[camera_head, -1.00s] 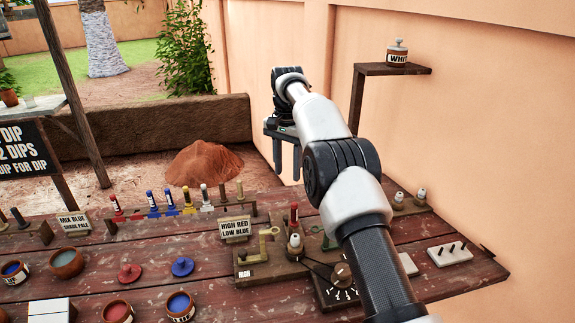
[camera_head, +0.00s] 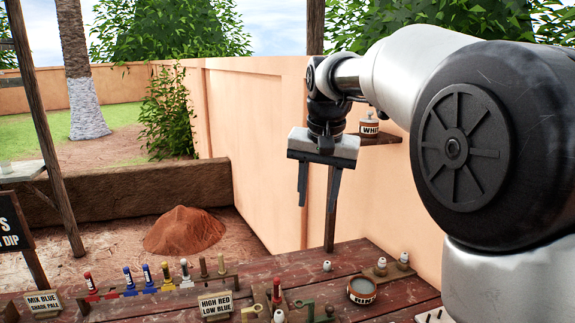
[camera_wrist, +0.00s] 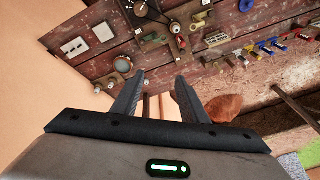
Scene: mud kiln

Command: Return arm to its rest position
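My gripper (camera_head: 319,188) hangs in the air in the head view, fingers pointing down, above the back of the table and in front of the orange wall. Its two fingers are spread apart with nothing between them. The wrist view shows the same open fingers (camera_wrist: 157,95) with the table beyond them. My arm is folded up close to the camera and fills the right side of the head view. It hides part of the wall and the table's right side.
The wooden table (camera_head: 240,277) holds a rack of coloured tools, a "HIGH RED LOW BLUE" sign (camera_head: 215,305), a labelled bowl (camera_head: 362,290) and small white-topped pegs. A "WHI" jar (camera_head: 369,125) stands on a wall shelf (camera_head: 385,139) behind my arm. A clay mound (camera_head: 184,231) lies behind the table.

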